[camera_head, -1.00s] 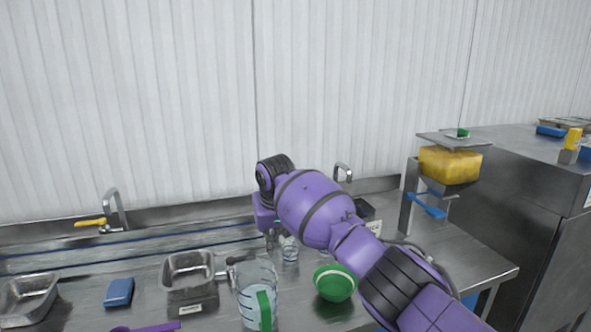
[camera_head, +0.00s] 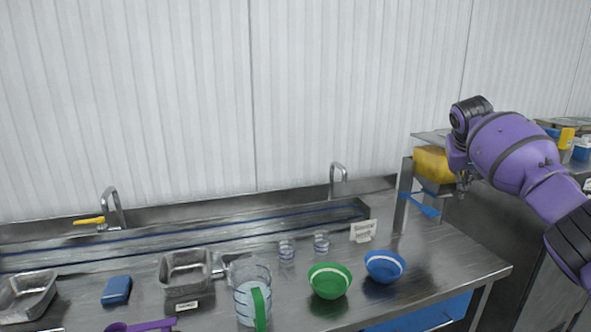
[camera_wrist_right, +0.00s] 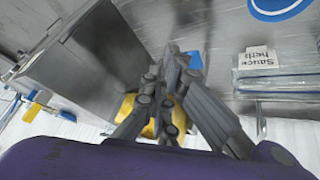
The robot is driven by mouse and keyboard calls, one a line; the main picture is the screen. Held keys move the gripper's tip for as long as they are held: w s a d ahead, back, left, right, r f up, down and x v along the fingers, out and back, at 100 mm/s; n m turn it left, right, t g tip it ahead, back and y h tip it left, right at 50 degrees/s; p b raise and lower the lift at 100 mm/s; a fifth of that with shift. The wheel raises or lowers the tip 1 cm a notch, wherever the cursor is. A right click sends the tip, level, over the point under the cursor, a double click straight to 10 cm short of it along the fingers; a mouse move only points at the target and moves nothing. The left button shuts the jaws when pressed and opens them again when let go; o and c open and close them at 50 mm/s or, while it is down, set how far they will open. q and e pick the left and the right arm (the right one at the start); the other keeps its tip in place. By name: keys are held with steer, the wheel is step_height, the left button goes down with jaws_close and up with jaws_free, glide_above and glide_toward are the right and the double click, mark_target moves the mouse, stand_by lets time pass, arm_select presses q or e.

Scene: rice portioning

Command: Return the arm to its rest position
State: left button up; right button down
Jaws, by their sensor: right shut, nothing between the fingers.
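My right arm comes in from the right edge of the head view, raised above the right end of the counter. Its gripper (camera_head: 462,183) hangs in front of the yellow-topped dispenser (camera_head: 433,160) and is small in that view. In the right wrist view the gripper (camera_wrist_right: 178,62) shows with its fingers together and nothing between them. Yellow (camera_wrist_right: 128,108) shows behind the fingers there. My left gripper is in neither view.
The steel counter (camera_head: 440,250) holds a green bowl (camera_head: 330,284), a blue bowl (camera_head: 384,268), a measuring jug (camera_head: 245,300), two small cups, metal pans (camera_head: 188,270), a blue sponge (camera_head: 116,290) and a sign (camera_head: 363,231). A steel cabinet (camera_head: 520,240) stands at the right.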

steer(key=s+d+r+m, duration=0.1)
steer(key=s+d+r, duration=0.15)
steer(key=d, duration=0.45)
steer(key=s+d+f+n+h, duration=0.15)
steer(key=s+f, duration=0.25)
steer(key=f, duration=1)
steer(key=s+d+f+n, duration=0.2)
steer(key=s+f+n, duration=0.1)
steer(key=f, duration=1.1)
steer(key=s+a+f+n+t+y, duration=0.15)
steer(key=s+f+n, duration=0.35)
steer(key=s+f, duration=1.35)
steer(key=s+a+f+n+y, duration=0.1)
steer(key=s+a+n, duration=0.15)
steer(key=s, duration=0.65)
steer(key=s+a+f+n+y, duration=0.1)
steer(key=s+a, duration=0.3)
steer(key=s, duration=0.5)
steer(key=s+a+f+n+y, duration=0.1)
steer(key=s+a, duration=0.3)
steer(key=s, duration=0.5)
steer(key=w+a+f+m+t, duration=0.1)
steer(key=a+m, duration=0.3)
steer(key=a, duration=0.8)
steer(key=w+a+f+m+t+y, duration=0.1)
steer(key=a+f+m, duration=0.2)
steer(key=a, duration=1)
steer(key=shift+w+m+y, duration=0.3)
steer(key=shift+w+m, duration=0.1)
steer(key=shift+m, duration=0.5)
